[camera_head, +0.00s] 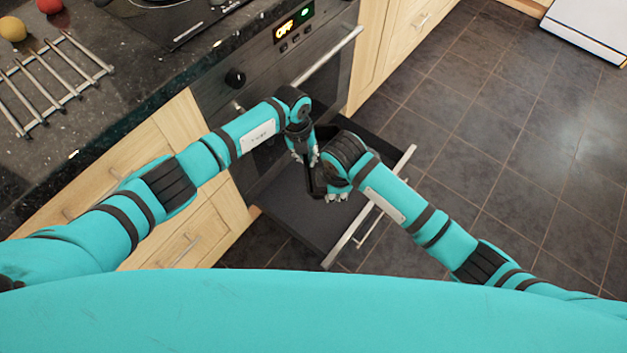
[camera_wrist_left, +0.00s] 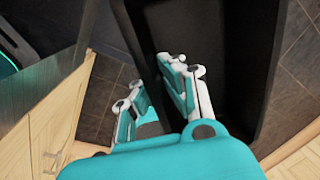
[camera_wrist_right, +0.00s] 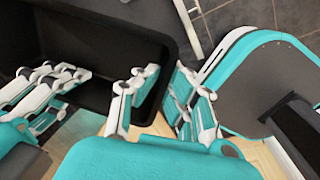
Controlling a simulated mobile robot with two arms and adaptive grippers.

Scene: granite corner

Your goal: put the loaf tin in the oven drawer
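The loaf tin (camera_head: 318,181) is black and mostly hidden between my two hands in the head view. Its dark inside shows in the left wrist view (camera_wrist_left: 225,60) and the right wrist view (camera_wrist_right: 95,40). The oven drawer (camera_head: 290,215) is pulled out below the oven, and the tin is over or in it; I cannot tell if it touches the drawer floor. My left gripper (camera_head: 305,157) is closed on one wall of the tin, one finger inside and one outside. My right gripper (camera_head: 337,196) straddles the opposite wall likewise, with the rim between its fingers.
The oven front (camera_head: 270,75) stands behind the drawer, with a bar handle across it. The drawer's front handle (camera_head: 370,207) faces the open tiled floor (camera_head: 500,140). A metal rack (camera_head: 50,85), a red ball and a yellow ball are on the dark counter at the left.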

